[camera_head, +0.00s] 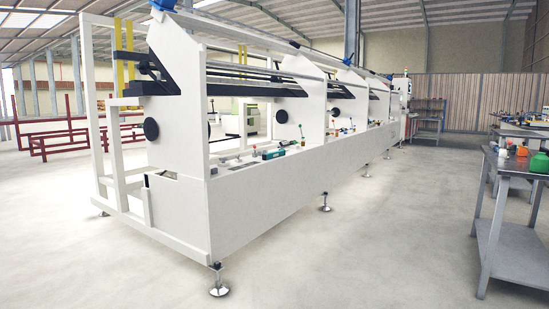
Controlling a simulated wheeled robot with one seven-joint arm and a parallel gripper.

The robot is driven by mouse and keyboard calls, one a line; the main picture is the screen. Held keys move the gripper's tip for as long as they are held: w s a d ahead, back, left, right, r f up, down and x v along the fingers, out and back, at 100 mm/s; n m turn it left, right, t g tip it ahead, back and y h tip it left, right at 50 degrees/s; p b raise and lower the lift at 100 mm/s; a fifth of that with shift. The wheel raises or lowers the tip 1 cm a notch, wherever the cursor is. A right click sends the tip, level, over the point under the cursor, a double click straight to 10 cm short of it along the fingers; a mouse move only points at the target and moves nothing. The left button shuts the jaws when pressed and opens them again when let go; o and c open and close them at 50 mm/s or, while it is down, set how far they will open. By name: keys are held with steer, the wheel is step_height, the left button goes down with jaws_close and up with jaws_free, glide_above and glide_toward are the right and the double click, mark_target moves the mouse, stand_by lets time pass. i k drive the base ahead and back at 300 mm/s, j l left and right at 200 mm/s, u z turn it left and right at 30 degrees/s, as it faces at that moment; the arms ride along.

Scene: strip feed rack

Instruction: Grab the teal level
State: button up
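A small teal bar-shaped thing (272,154), which looks like the teal level, lies on the ledge of the long white strip feed rack (270,205), behind its front panel. It is small at this distance, and its lower part may be hidden by the panel's top edge. My gripper is not in view, so its state and its place relative to the level do not show.
A grey metal table (518,169) at the right holds a green container (540,163), an orange item (522,151) and small parts. The rack's levelling feet (218,290) stick out at floor level. The concrete floor (400,230) between rack and table is clear.

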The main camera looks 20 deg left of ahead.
mark_target(279, 153)
steer(key=i+u, duration=0.25)
steer(key=i, duration=4)
steer(key=i+u, duration=0.2)
steer(key=i, duration=0.25)
steer(key=i+l+u, duration=0.15)
steer(key=i, duration=0.3)
steer(key=i+l+u, duration=0.2)
steer(key=i, duration=0.25)
steer(key=i+l+u, duration=0.2)
steer(key=i, duration=0.2)
steer(key=i+l+u, duration=0.2)
steer(key=i+u, duration=0.2)
steer(key=i+l+u, duration=0.25)
steer(key=u, duration=0.2)
steer(key=i+l+u, duration=0.2)
steer(key=l+u, duration=0.2)
steer(key=i+l+u, duration=0.15)
steer(key=l+u, duration=0.3)
steer(key=i+j, duration=0.15)
steer(key=i+u, duration=0.05)
